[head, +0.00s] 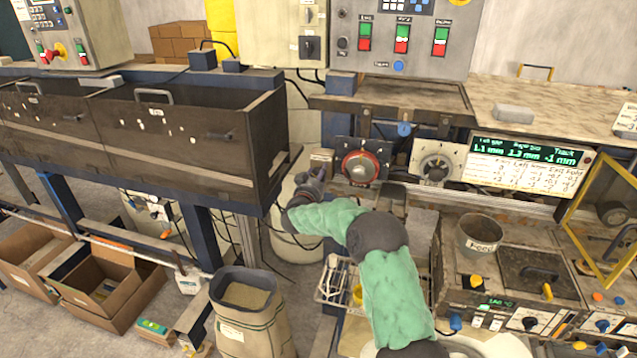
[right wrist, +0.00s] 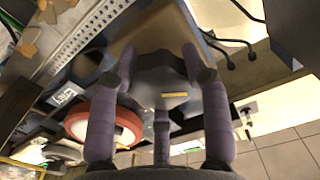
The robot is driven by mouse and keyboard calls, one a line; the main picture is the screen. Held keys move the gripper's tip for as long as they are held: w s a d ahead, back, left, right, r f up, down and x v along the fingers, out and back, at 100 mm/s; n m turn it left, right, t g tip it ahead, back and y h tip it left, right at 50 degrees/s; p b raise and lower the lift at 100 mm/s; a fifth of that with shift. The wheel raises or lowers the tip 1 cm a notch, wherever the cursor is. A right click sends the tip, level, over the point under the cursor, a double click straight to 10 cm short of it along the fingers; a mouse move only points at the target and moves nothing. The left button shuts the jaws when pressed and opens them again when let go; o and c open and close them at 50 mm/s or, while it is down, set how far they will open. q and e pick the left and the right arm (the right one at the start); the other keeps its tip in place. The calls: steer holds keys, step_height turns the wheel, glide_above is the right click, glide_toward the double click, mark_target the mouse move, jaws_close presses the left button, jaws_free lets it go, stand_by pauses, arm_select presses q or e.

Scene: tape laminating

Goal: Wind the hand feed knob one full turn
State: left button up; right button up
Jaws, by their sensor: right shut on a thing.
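My right gripper (head: 308,184) reaches to the left end of the machine front, beside the red dial knob (head: 361,167). In the right wrist view its purple-grey fingers (right wrist: 162,78) are closed around a dark grey lobed knob with a short yellow mark (right wrist: 175,95), which I take as the hand feed knob. The yellow mark lies roughly level in that view. In the head view the gripper hides this knob, and a small labelled block (head: 321,158) shows just above. My left gripper is not in view.
A dark trough (head: 190,135) stands close to the left of the gripper. A grey dial (head: 437,168) and a green display (head: 525,158) are to the right. A sack (head: 250,320) stands below left, and a bucket (head: 480,235) on the right.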

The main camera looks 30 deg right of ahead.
steer(key=m+b, duration=0.4)
steer(key=m, duration=0.1)
steer(key=shift+r+m+b, duration=0.2)
steer(key=shift+m+b, duration=0.1)
steer(key=shift+b, duration=0.05)
steer(key=m+b, duration=0.4)
steer(key=shift+d+m, duration=0.1)
steer(key=shift+m, duration=0.3)
steer(key=shift+r+m+b, duration=0.15)
steer(key=shift+m+b, duration=0.4)
steer(key=shift+m, duration=0.25)
steer(key=o, duration=1.2)
steer(key=shift+s+d, duration=0.1)
steer(key=shift+c, duration=0.2)
steer(key=shift+f, duration=0.3)
steer(key=shift+a, duration=0.2)
